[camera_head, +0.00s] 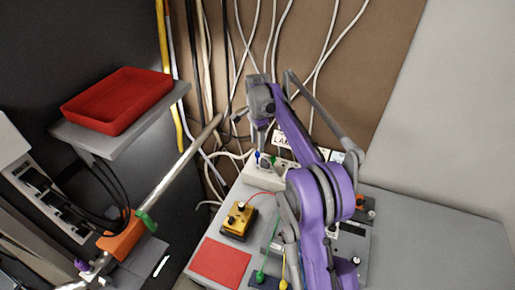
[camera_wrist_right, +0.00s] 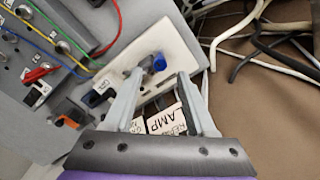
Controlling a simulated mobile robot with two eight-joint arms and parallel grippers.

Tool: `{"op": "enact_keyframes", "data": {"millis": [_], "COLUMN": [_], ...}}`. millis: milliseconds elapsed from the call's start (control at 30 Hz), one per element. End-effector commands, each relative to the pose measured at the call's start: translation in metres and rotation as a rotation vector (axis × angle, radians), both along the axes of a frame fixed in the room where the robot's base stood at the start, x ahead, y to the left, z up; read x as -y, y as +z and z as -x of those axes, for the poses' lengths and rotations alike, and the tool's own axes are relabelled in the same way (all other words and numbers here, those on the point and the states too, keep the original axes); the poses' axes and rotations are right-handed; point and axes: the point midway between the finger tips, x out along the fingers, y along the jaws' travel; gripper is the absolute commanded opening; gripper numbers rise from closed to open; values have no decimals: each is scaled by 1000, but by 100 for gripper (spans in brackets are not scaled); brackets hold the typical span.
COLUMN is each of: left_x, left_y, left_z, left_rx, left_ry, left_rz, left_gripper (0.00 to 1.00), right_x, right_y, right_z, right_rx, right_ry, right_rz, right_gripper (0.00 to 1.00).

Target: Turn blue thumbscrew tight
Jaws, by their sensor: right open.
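The blue thumbscrew (camera_head: 257,155) stands on a white box (camera_head: 256,175) at the back of the grey bench. It shows larger in the right wrist view (camera_wrist_right: 159,63), between and just beyond the tips of the two grey fingers. My right gripper (camera_wrist_right: 160,76) is open, with one finger on each side of the thumbscrew in that view. Whether either finger touches it I cannot tell. In the head view my right gripper (camera_head: 260,138) points down over the white box. My left gripper is in neither view.
A yellow box (camera_head: 238,220) and a red mat (camera_head: 221,262) lie on the bench's left side. A green thumbscrew (camera_head: 276,161) stands beside the blue one. A LAMP label (camera_wrist_right: 171,119) lies between my fingers' bases. Cables (camera_wrist_right: 255,30) hang behind. A red tray (camera_head: 117,100) stands left.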

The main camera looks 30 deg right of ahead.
Motion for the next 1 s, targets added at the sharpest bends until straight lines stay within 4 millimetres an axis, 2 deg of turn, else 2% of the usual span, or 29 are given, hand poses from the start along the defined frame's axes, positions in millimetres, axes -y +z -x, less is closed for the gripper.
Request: {"op": "enact_keyframes", "data": {"millis": [100,333,500,1000], "left_x": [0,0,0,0], "left_y": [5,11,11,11], "left_z": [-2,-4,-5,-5], "left_rx": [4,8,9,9], "left_ry": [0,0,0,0], "left_rz": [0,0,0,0], "left_gripper": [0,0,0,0], "right_x": [0,0,0,-1], "right_y": [28,61,67,68], "right_z": [0,0,0,1], "right_rx": [1,1,0,3], "right_ry": [0,0,0,9], "right_rz": [0,0,0,1], "right_gripper": [56,56,56,56]}}
